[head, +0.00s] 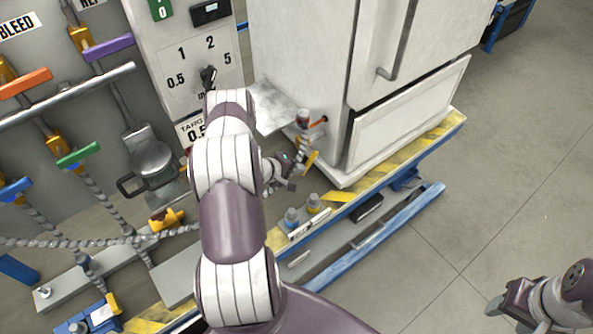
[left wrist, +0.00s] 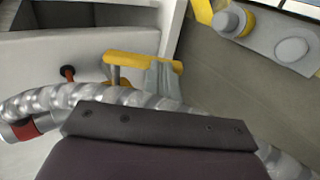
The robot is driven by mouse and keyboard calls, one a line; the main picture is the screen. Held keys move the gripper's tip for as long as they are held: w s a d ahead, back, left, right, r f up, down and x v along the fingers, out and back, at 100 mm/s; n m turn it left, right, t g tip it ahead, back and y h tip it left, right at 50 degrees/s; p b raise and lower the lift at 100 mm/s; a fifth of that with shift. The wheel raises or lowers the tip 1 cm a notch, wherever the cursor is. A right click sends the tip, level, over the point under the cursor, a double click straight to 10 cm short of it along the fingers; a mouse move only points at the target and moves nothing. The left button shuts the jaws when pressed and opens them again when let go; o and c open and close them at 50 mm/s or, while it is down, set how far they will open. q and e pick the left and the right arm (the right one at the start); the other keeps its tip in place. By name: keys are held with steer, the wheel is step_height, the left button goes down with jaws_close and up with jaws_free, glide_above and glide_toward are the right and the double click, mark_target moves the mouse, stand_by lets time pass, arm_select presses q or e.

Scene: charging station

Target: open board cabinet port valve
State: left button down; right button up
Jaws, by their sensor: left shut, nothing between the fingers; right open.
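The white cabinet (head: 300,70) has a port valve with a yellow handle (head: 311,161) low on its left side, beside a silver hose end (head: 303,137). In the left wrist view the yellow handle (left wrist: 140,61) lies across a grey valve body (left wrist: 161,80), behind a ribbed silver hose (left wrist: 100,94). My left gripper (head: 288,178) is shut and empty, just left of and below the yellow handle; I cannot tell if it touches it. My right gripper (head: 503,302) is open and empty at the lower right, far from the cabinet.
A grey panel with coloured valve handles, a dial (head: 208,76) and hoses stands at the left. The cabinet stands on a blue platform (head: 425,200) with yellow-black edging. Blue and yellow-collared fittings (head: 313,204) sit in front of the valve. The floor at right is clear.

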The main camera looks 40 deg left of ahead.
arm_select(q)
steer(key=f+t+b, duration=0.1)
steer(key=t+b, duration=0.1)
steer(key=b, duration=0.1)
steer(key=w+f+t+h+b, duration=0.1)
steer(key=f+t+b, duration=0.1)
steer(key=b, duration=0.1)
steer(key=shift+d+f+b, duration=0.15)
steer(key=shift+b, duration=0.2)
steer(key=shift+w+t+b, duration=0.25)
steer(key=shift+t+b, duration=0.1)
steer(key=shift+t, duration=0.05)
steer(key=shift+w+d+f+b, duration=0.2)
steer(key=shift+w+b, duration=0.25)
steer(key=shift+b, duration=0.3)
